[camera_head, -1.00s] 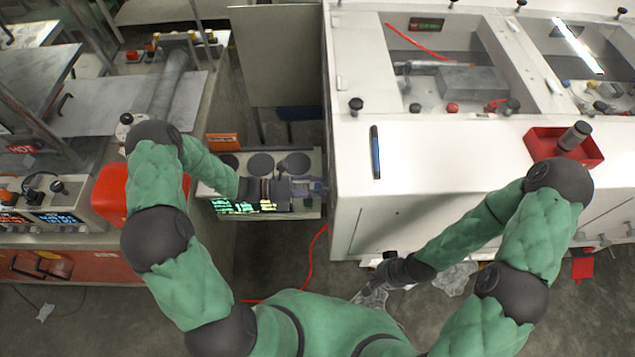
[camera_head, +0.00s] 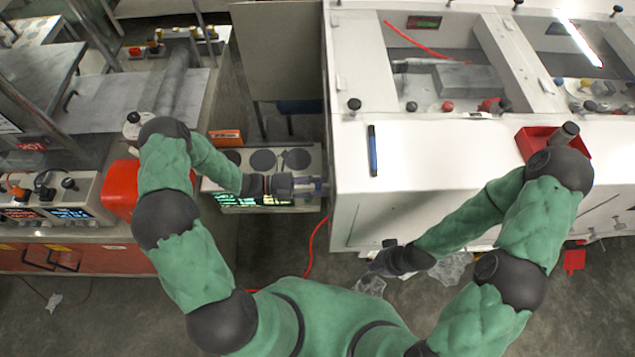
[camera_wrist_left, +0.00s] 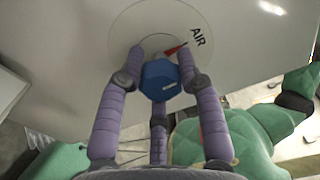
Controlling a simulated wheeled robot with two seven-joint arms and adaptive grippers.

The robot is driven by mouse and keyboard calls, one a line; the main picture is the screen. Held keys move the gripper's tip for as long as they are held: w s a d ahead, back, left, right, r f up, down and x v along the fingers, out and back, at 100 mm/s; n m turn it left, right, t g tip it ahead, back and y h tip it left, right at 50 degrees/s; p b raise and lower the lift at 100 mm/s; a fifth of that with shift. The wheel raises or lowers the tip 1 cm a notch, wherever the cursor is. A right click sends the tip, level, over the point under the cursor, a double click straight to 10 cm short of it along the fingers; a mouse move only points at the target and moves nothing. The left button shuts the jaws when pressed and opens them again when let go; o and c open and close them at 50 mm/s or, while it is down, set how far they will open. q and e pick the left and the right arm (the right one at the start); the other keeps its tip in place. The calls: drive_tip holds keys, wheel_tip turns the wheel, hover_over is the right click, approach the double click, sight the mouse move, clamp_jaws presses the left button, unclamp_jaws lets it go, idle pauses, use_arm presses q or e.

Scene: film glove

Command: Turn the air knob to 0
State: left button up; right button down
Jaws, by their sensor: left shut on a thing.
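The air knob (camera_wrist_left: 160,80) is a blue faceted knob in the left wrist view, on a pale round dial plate (camera_wrist_left: 132,22) marked "AIR". A red pointer (camera_wrist_left: 174,50) beside the knob slants up and right toward that lettering. My left gripper (camera_wrist_left: 162,70) is shut on the knob, with purple fingers on both sides and one below. In the head view my left gripper (camera_head: 316,188) is at the left side wall of the white cabinet (camera_head: 430,150), and the knob is hidden. My right gripper (camera_head: 372,280) hangs low before the cabinet; its fingers are too unclear to read.
A bench unit with round dark plates and a lit display (camera_head: 262,160) lies beneath my left forearm. A red bin (camera_head: 121,190) stands left of it. A blue pen (camera_head: 374,150) and a red tray (camera_head: 585,145) lie on the cabinet top. Clear plastic (camera_head: 452,270) lies near my right gripper.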

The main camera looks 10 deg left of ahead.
use_arm(q)
drive_tip(key=shift+w+a+r+n, duration=0.25)
drive_tip(key=shift+w+n, duration=0.15)
drive_tip(key=shift+n, duration=0.1)
drive_tip(key=o, duration=1.2)
drive_tip(key=shift+c, duration=0.2)
drive_tip(key=shift+d+f, duration=0.1)
drive_tip(key=shift+f, duration=0.1)
drive_tip(key=shift+s, duration=0.15)
drive_tip(key=shift+s+a, duration=0.1)
drive_tip(key=shift+a, duration=0.25)
drive_tip(key=v, duration=1.1)
drive_tip(key=shift+a, duration=0.1)
